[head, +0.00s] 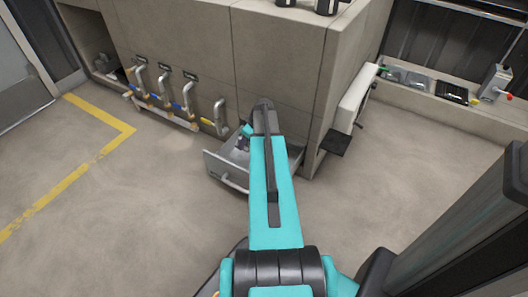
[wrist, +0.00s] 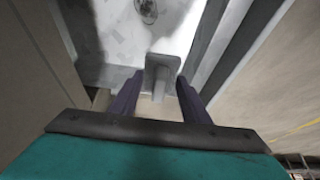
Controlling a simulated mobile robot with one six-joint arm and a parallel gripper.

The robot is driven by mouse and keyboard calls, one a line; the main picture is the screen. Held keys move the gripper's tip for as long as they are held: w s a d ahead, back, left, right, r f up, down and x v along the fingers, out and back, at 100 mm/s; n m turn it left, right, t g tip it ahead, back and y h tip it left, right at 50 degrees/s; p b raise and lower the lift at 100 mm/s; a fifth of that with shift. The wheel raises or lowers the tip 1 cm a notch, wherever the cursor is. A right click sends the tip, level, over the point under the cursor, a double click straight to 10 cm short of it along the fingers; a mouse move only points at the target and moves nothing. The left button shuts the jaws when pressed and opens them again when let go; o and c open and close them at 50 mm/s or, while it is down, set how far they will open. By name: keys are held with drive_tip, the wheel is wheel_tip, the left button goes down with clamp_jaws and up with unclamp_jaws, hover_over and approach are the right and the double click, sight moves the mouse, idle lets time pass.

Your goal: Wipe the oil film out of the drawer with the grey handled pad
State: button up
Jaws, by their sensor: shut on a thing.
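The drawer (head: 212,166) is pulled out from the beige cabinet in the head view, and my arm covers much of it. In the wrist view I look down at its pale floor (wrist: 110,35). The grey handled pad (wrist: 163,63) is between the two dark fingers of my gripper (wrist: 160,77), which is shut on its handle. The pad is over or on the drawer floor; I cannot tell whether it touches. I cannot clearly make out the oil film.
The cabinet (head: 190,50) rises behind the drawer, with several pipes and valves (head: 150,95) low on its left. A white open panel (head: 352,100) with a dark ledge (head: 336,142) stands right of the drawer. The concrete floor (head: 100,220) on the left is clear.

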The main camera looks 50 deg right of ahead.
drive_tip(key=s+d+f, duration=0.4)
drive_tip(key=s+f, duration=0.1)
drive_tip(key=s, duration=0.2)
drive_tip(key=shift+d+f+b, duration=0.15)
drive_tip(key=shift+f+b, duration=0.1)
drive_tip(key=shift+b, duration=0.05)
